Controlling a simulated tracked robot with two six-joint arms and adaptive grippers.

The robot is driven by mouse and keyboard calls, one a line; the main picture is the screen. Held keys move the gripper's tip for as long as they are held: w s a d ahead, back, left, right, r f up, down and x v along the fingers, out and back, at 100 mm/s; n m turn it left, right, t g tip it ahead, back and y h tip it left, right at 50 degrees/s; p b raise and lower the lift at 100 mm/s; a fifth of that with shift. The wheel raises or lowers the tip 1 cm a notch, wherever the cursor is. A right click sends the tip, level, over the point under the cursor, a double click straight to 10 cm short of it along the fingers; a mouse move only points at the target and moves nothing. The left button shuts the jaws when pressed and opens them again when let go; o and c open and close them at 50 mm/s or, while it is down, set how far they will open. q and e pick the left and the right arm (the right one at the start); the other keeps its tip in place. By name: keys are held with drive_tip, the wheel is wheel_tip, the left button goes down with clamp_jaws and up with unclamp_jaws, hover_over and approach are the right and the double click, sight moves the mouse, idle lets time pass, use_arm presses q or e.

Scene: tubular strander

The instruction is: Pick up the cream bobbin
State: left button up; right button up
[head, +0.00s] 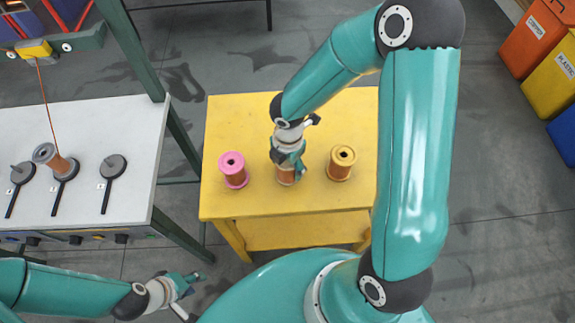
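A bobbin with copper-coloured winding (286,176) stands on the yellow table (232,120), between a pink-topped bobbin and a yellow-topped one. Its top flange is hidden under my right gripper (288,160), so I cannot confirm that it is cream. My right gripper points down over this bobbin from above, with its fingers at the bobbin's upper part. Whether they are closed on it is not clear. My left gripper (186,285) is at the lower left, away from the tables, with nothing visible in it. Its finger opening is too small to judge.
The pink bobbin (233,169) and yellow bobbin (341,162) stand close on either side. A grey-white bench (110,130) at left holds a tilted grey-flanged bobbin (52,160) with a wire, and black spindles. Coloured bins (550,75) stand at the far right.

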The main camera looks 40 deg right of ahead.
clamp_jaws()
drive_tip(key=shift+r, duration=0.1)
